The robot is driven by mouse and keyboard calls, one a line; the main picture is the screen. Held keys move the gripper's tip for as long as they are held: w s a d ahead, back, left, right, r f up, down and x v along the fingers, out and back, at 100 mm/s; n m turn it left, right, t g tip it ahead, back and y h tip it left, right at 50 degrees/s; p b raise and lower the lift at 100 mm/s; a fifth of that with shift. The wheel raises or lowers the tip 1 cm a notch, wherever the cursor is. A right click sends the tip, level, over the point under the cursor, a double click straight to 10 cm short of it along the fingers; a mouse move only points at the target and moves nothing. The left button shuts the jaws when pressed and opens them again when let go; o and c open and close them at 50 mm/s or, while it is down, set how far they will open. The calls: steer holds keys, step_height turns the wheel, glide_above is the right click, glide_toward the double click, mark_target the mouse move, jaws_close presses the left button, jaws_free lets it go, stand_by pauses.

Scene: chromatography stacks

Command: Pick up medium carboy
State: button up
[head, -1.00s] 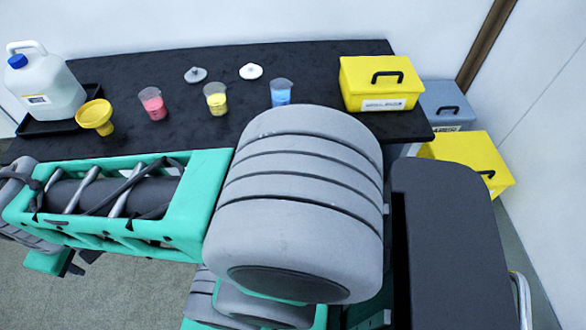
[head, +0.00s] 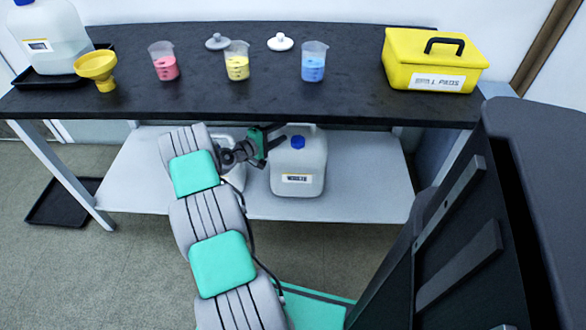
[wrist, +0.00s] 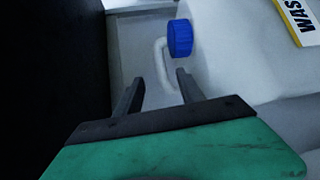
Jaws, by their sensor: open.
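A white carboy (head: 298,165) with a blue cap and a waste label stands upright on the lower shelf. In the wrist view the carboy (wrist: 230,50) fills the right side, with its blue cap (wrist: 180,38) and pale handle (wrist: 160,60). My gripper (head: 279,134) is open beside the carboy's top, under the bench top. In the wrist view its fingers (wrist: 156,76) are spread, and the handle shows just beyond and between the fingertips. I cannot tell whether they touch it. Another white container (head: 236,175) is mostly hidden behind my arm.
The black bench top (head: 270,100) is close above my gripper. On it are a larger carboy (head: 50,45) in a tray, a yellow funnel (head: 97,68), three beakers and a yellow box (head: 430,65). The shelf (head: 365,180) is clear right of the carboy.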

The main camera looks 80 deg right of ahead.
steer(key=b+x, duration=0.2)
steer(key=x, duration=0.4)
steer(key=shift+s+d+f, duration=0.15)
steer(key=shift+d+f, duration=0.1)
steer(key=shift+d, duration=0.05)
steer(key=shift+s+d, duration=0.1)
steer(key=shift+d, duration=0.15)
jaws_close()
stand_by(0.7)
steer(key=shift+r, duration=0.15)
